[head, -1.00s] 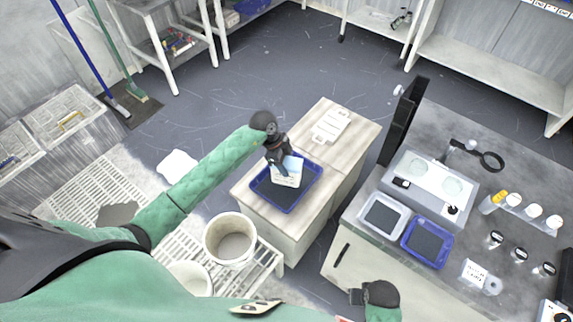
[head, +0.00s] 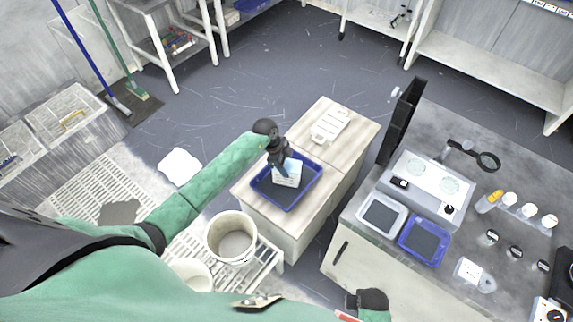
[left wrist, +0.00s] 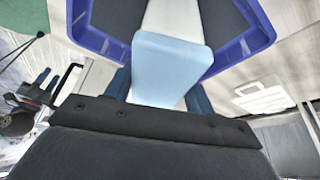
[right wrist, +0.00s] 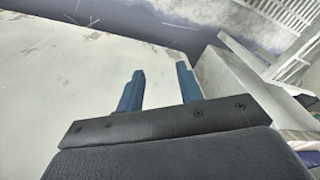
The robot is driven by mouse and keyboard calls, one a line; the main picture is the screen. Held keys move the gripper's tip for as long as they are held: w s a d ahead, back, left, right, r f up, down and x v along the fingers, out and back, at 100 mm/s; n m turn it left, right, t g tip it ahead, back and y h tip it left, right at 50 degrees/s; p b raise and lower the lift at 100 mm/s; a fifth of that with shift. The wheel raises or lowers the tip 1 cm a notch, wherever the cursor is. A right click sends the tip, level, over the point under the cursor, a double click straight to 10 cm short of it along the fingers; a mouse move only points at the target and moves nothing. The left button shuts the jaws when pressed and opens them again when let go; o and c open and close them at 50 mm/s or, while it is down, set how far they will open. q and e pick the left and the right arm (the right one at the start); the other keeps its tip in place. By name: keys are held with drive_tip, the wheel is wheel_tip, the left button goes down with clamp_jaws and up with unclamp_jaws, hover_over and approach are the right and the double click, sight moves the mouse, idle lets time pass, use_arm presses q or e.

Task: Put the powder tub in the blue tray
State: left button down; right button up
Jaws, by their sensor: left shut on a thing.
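The powder tub (head: 288,173) is a pale blue-white block with a label. My left gripper (head: 277,163) is shut on it and holds it over or in the blue tray (head: 309,192) on the wooden cabinet. In the left wrist view the tub (left wrist: 170,68) sits between the fingers, with the tray's blue rim (left wrist: 238,58) on both sides. I cannot tell whether the tub touches the tray's dark floor. My right gripper (head: 352,300) is low near the front of the grey bench. In the right wrist view its fingers (right wrist: 160,85) are apart with nothing between them.
A second blue tray (head: 424,242) and a white tray (head: 381,215) stand on the grey bench (head: 480,150), beside a polishing machine (head: 428,180) and several bottles. A white bucket (head: 231,238) stands left of the cabinet. A white slotted holder (head: 331,126) lies behind the tray.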

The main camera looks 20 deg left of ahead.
use_arm(q)
drive_tip(key=c, duration=0.5)
unclamp_jaws()
drive_tip(key=shift+f, duration=0.1)
